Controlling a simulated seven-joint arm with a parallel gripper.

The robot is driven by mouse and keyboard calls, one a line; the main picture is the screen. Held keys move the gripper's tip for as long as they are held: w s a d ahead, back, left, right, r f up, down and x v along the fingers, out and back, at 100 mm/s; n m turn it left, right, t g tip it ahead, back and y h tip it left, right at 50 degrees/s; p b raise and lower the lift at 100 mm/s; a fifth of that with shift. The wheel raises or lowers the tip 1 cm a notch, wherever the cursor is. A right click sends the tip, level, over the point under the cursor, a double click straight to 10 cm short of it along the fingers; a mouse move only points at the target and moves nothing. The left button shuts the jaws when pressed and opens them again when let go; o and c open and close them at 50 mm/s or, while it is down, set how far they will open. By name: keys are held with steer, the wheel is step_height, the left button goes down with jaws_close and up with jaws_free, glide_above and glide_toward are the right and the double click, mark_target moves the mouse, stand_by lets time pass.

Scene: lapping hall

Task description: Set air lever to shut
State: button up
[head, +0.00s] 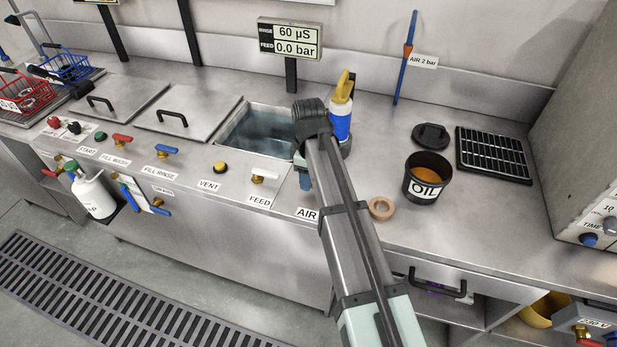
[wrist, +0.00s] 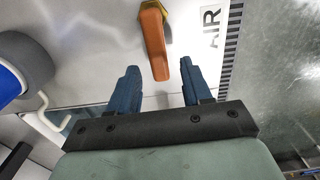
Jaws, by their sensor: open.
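The air lever (wrist: 153,45) shows in the wrist view as an orange handle on a brass-coloured base, beside the AIR label (wrist: 211,27). In the head view the AIR label (head: 307,214) shows on the bench front, but my arm hides the lever. My gripper (wrist: 160,68) is open, with its two blue fingers apart. In the head view one blue finger of my gripper (head: 305,180) shows beside the arm.
A blue-banded bottle (head: 341,122) stands close behind my gripper. A tan ring (head: 381,207) and an OIL pot (head: 427,180) are to the right. The FEED valve (head: 264,176) and VENT knob (head: 220,167) are to the left. An open tank (head: 262,130) lies behind them.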

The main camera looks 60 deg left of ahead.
step_height(320, 180, up, 12)
steer(key=shift+r, duration=0.25)
stand_by(0.3)
stand_by(0.4)
